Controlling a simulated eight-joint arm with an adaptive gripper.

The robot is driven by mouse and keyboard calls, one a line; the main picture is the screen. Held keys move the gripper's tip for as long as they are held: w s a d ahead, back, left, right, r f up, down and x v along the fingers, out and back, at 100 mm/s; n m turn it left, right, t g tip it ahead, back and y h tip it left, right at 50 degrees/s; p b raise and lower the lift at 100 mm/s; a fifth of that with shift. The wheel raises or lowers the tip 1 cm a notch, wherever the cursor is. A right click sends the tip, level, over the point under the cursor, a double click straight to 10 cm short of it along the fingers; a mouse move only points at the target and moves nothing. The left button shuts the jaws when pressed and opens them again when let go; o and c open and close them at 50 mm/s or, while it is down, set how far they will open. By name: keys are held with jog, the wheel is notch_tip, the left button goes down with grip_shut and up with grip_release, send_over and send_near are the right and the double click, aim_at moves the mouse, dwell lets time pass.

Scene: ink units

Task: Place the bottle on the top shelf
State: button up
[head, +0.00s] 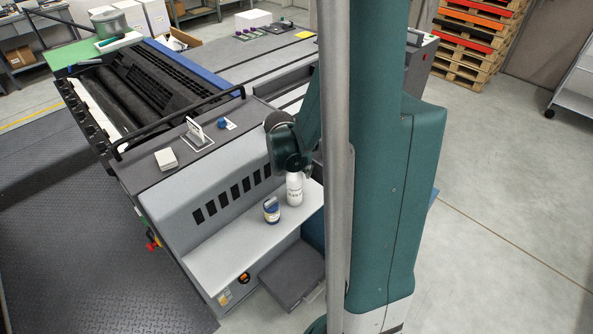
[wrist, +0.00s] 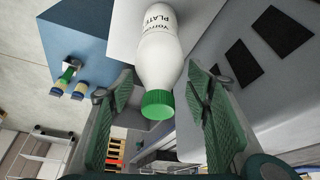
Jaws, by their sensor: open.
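The bottle (head: 294,190) is white with dark lettering and stands on the light ledge (head: 235,235) at the machine's front. In the wrist view the bottle (wrist: 158,48) shows its green cap toward me and the word "PLATE". My gripper (wrist: 160,82) is open, with one green-padded finger on each side of the bottle's upper part. I see gaps between the pads and the bottle, so it is not gripped. In the head view my arm covers the bottle's top and the fingers are hard to make out. I cannot tell which surface is the top shelf.
A dark can with a blue lid (head: 271,210) stands left of the bottle on the ledge. The machine's dark upper deck (head: 180,190) holds a pale block (head: 166,159), a handled metal tool (head: 197,136) and a small blue item (head: 226,123). A blue cabinet (wrist: 75,30) shows in the wrist view.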

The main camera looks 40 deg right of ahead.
jog(key=p+v, duration=0.1)
jog(key=v, duration=1)
jog(key=shift+a+r+p, duration=0.2)
jog(key=shift+p, duration=0.1)
jog(key=shift+s, duration=0.1)
dwell(0.7)
jog(key=s+a+r+n+t+y, duration=0.1)
jog(key=s+a+r+n+t, duration=0.1)
jog(key=a, duration=0.8)
jog(key=s+a+r+n+t+y, duration=0.1)
jog(key=s+a+r+n, duration=0.2)
jog(key=a+r+n, duration=0.4)
jog(key=s+a+r+n+t+y, duration=0.2)
jog(key=s+a+r+n, duration=0.1)
jog(key=a, duration=1)
jog(key=shift+s+a+r+n+t, duration=0.3)
jog(key=shift+a+r+n, duration=0.1)
jog(key=shift+r+n, duration=0.4)
